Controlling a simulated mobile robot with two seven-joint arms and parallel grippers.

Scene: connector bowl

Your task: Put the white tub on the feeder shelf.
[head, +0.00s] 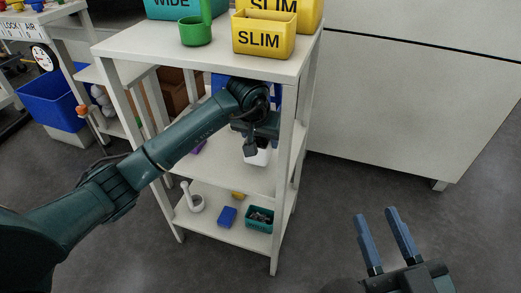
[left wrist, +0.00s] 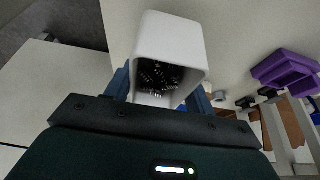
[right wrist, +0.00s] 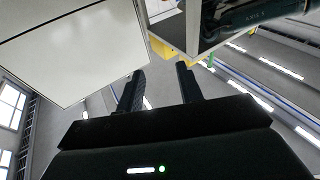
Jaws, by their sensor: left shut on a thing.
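The white tub (head: 258,156) is in my left gripper, inside the white shelf unit (head: 215,45), at its middle shelf (head: 255,178). In the left wrist view the tub (left wrist: 172,32) sits between the blue fingers of my left gripper (left wrist: 162,88), with small dark pieces inside it. I cannot tell whether the tub touches the shelf. In the head view my left arm hides part of the tub and most of the fingers. My right gripper (head: 378,214) is open and empty over the floor, right of the unit; its fingers also show apart in the right wrist view (right wrist: 160,72).
Yellow SLIM bins (head: 263,38), a teal WIDE bin (head: 178,8) and a green cup (head: 196,33) stand on the unit's top. A purple bin (left wrist: 285,70) is near the tub. The bottom shelf holds a mortar (head: 196,204), a blue block (head: 227,216) and a teal bin (head: 259,219).

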